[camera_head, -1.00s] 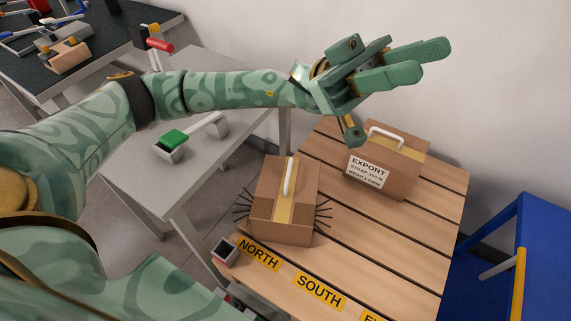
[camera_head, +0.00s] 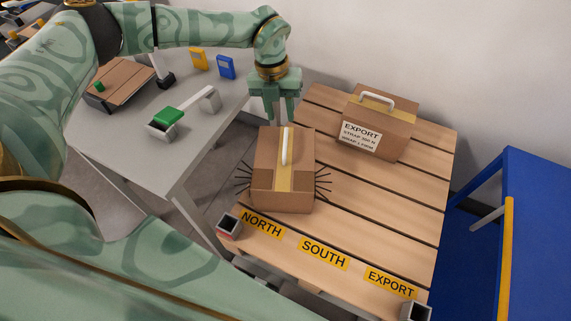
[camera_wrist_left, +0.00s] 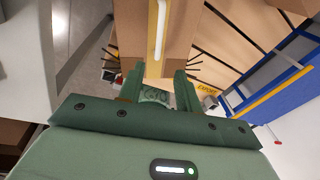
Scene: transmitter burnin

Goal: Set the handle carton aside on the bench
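Two brown cartons with white top handles stand on the slatted wooden pallet top (camera_head: 370,215). The nearer handle carton (camera_head: 283,190) has yellow tape under its handle and black bristle-like strips at both sides. The other carton (camera_head: 377,132) stands behind it to the right and bears an EXPORT label. My left gripper (camera_head: 277,118) points down at the far edge of the nearer carton, its fingers apart and empty. In the left wrist view, the nearer carton (camera_wrist_left: 178,38) lies just beyond the open fingers. A grey bench (camera_head: 150,165) stands at left. My right gripper is out of view.
The bench holds a green-topped device (camera_head: 166,117), a brown board (camera_head: 122,82), and yellow (camera_head: 198,59) and blue (camera_head: 226,67) small boxes. NORTH, SOUTH and EXPORT labels line the pallet's front edge. A blue frame (camera_head: 530,200) stands at right; a wall rises behind.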

